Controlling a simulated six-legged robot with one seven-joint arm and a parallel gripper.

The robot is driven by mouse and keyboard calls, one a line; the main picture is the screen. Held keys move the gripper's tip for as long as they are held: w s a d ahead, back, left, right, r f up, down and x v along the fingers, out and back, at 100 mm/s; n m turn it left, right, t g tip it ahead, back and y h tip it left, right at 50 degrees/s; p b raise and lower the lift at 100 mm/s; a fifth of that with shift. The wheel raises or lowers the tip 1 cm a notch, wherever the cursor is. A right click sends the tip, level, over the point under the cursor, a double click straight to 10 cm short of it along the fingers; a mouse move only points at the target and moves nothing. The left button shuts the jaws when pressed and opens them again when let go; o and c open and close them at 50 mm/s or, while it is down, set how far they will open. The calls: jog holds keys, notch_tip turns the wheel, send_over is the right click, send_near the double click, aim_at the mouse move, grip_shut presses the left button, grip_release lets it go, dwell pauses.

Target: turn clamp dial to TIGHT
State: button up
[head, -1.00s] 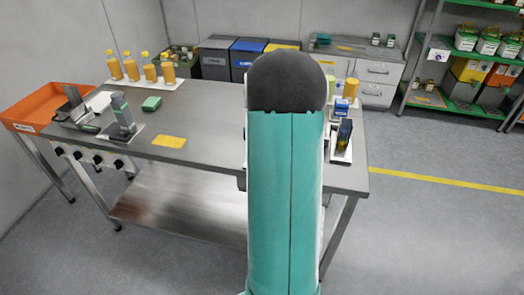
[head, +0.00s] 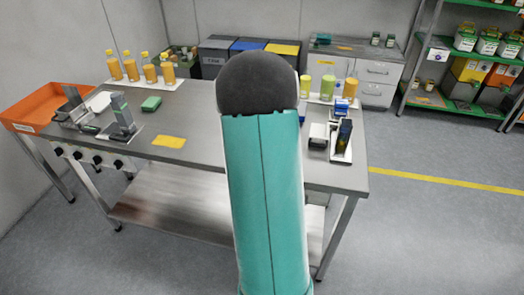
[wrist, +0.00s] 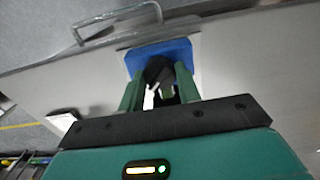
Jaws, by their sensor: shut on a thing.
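In the wrist view, a black knob (wrist: 158,72), which looks like the clamp dial, sits on a blue plate (wrist: 178,49). The two green fingers of my gripper (wrist: 159,80) are shut on the knob, one on each side. Part of the knob is hidden by the fingers, and no dial marking is readable. In the head view, my arm blocks the sight of the gripper and the dial.
The steel table (head: 205,110) holds a row of orange bottles (head: 150,72), a green block (head: 151,103), a yellow card (head: 168,141) and a grey device (head: 122,115). An orange tray (head: 40,108) stands at left. A metal handle (wrist: 118,15) arches near the blue plate.

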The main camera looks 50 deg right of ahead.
dwell(0.5)
jog(key=o, duration=1)
jog(key=shift+c, duration=0.2)
notch_tip(320, 180, up, 14)
jog(key=shift+a, duration=0.1)
